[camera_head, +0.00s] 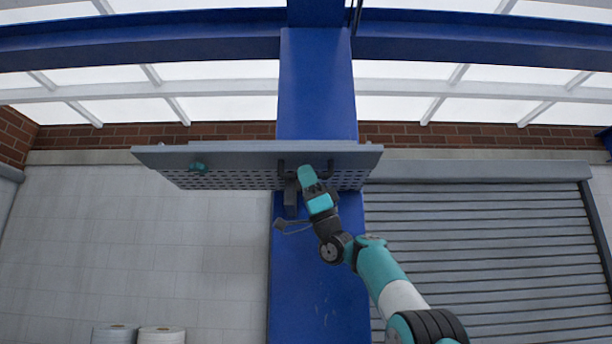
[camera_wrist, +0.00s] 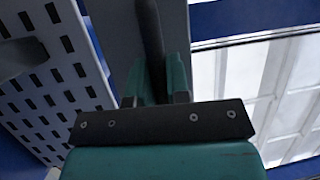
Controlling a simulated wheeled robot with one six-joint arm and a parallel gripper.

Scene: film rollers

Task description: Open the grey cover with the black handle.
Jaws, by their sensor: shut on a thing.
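The grey cover (camera_head: 225,155) is mounted high on the blue column and shows as a wide, shallow plate seen from below. A panel with rows of slots (camera_head: 225,180) shows beneath it. The cover's plain grey face (camera_wrist: 110,25) and the slotted panel (camera_wrist: 60,75) are to the left there.
A teal part (camera_head: 198,167) is at the left of the cover. A grey box (camera_head: 291,197) hangs just below the panel by my gripper. The blue column (camera_head: 315,100) stands behind. A roller shutter (camera_head: 480,250) is right; white rolls (camera_head: 115,334) are low left.

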